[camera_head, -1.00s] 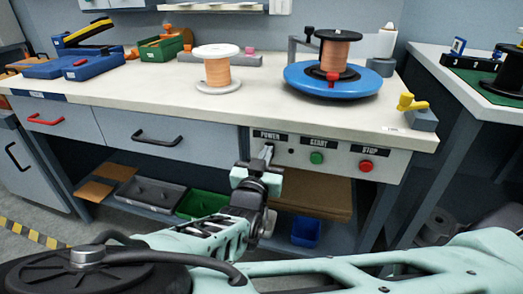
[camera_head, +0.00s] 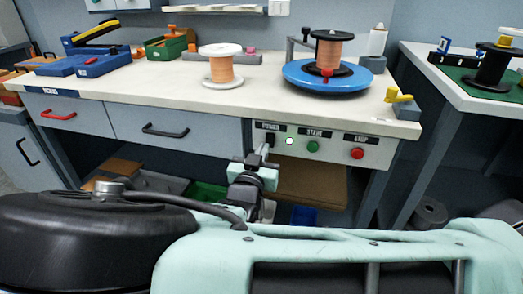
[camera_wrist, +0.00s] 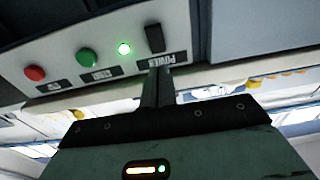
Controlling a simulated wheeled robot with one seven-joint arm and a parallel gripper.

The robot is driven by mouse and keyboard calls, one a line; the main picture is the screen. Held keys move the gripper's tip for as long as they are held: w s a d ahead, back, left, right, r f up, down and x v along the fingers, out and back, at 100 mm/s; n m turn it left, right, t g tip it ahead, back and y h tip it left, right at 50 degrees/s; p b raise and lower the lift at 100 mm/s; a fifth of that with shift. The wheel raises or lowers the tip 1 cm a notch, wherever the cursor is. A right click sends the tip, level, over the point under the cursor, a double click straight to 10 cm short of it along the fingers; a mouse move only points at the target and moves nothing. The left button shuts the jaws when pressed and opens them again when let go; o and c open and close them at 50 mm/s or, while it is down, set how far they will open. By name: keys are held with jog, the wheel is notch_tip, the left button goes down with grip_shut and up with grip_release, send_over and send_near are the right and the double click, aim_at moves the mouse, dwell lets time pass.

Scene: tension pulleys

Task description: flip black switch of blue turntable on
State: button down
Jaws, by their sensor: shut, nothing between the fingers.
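The blue turntable (camera_head: 328,79) stands on the workbench at the back right and carries a copper spool (camera_head: 331,52). The black switch (camera_head: 270,140) is on the bench's front panel under the POWER label. It also shows in the wrist view (camera_wrist: 154,38). The small indicator light (camera_head: 289,141) beside it glows; it is bright green-white in the wrist view (camera_wrist: 124,48). My gripper (camera_head: 263,152) is shut and empty, at the panel by the switch. In the wrist view the fingertips (camera_wrist: 160,72) lie just below the switch over the POWER label; I cannot tell whether they touch.
A green START button (camera_head: 312,146) and a red STOP button (camera_head: 357,153) sit on the same panel to the right. Drawers with red (camera_head: 58,114) and black (camera_head: 165,130) handles are to the left. A second table (camera_head: 445,90) stands at the right.

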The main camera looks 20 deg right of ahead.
jog(key=r+v, duration=0.2)
jog(key=v, duration=0.6)
jog(key=shift+s+a+p, duration=0.25)
jog(key=shift+s+p, duration=0.1)
jog(key=shift+p, duration=0.1)
jog(key=shift+f, duration=0.1)
